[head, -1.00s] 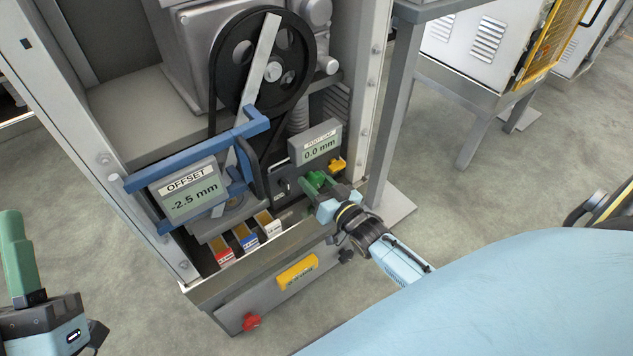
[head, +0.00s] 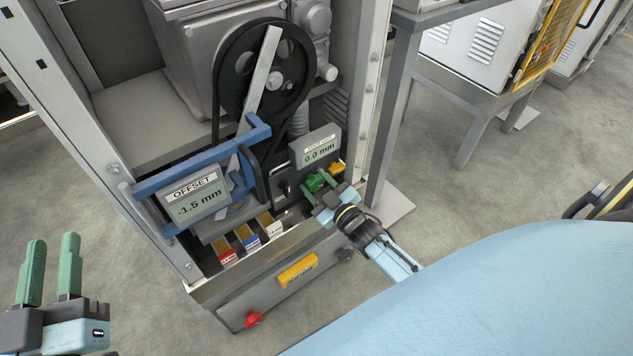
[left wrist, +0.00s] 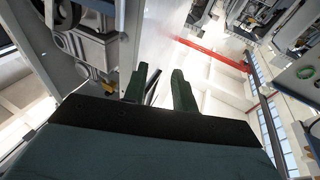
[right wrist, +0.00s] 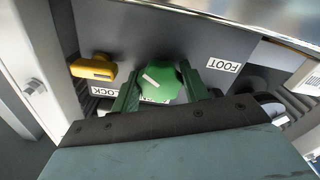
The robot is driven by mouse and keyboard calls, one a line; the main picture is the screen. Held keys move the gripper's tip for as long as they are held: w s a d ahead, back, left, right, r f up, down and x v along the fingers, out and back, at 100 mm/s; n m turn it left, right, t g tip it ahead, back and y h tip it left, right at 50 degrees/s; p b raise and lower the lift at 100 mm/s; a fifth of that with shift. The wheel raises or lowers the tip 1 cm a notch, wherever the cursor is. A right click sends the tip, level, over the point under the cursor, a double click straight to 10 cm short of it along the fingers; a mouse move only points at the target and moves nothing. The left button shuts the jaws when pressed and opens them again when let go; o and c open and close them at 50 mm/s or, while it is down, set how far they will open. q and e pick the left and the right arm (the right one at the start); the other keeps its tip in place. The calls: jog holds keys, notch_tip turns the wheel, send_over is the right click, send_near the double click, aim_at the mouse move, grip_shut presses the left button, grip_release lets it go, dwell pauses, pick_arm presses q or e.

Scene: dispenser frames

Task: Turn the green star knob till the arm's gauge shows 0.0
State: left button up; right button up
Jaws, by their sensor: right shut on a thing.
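The green star knob (right wrist: 160,82) sits on a grey panel in the right wrist view, with a white mark on its face. My right gripper (right wrist: 167,95) is shut on it, one finger on each side. In the head view the knob (head: 316,181) is partly hidden by that gripper (head: 322,190). The arm's gauge, labelled OFFSET (head: 197,197), reads -1.5 mm and hangs on the blue arm (head: 190,165). My left gripper (head: 50,270) is open and empty at the lower left, away from the machine. Its fingers also show in the left wrist view (left wrist: 160,90).
A second display (head: 318,151) reads 0.0 mm above the knob. A yellow lock handle (right wrist: 93,68) is beside the knob. Several labelled blocks (head: 250,240) stand in the tray. A yellow plate (head: 298,271) and a red knob (head: 253,318) are on the front below. A post (head: 393,120) stands right.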

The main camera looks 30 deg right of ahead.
jog(key=shift+n, duration=1.9)
jog(key=n, duration=0.2)
jog(key=shift+n, duration=0.4)
jog(key=n, duration=0.3)
jog(key=shift+n, duration=0.8)
pick_arm(q)
jog(key=shift+s+d+r+t, duration=0.1)
jog(key=shift+r+t, duration=0.4)
jog(key=shift+r, duration=0.25)
pick_arm(e)
jog(key=shift+n, duration=0.4)
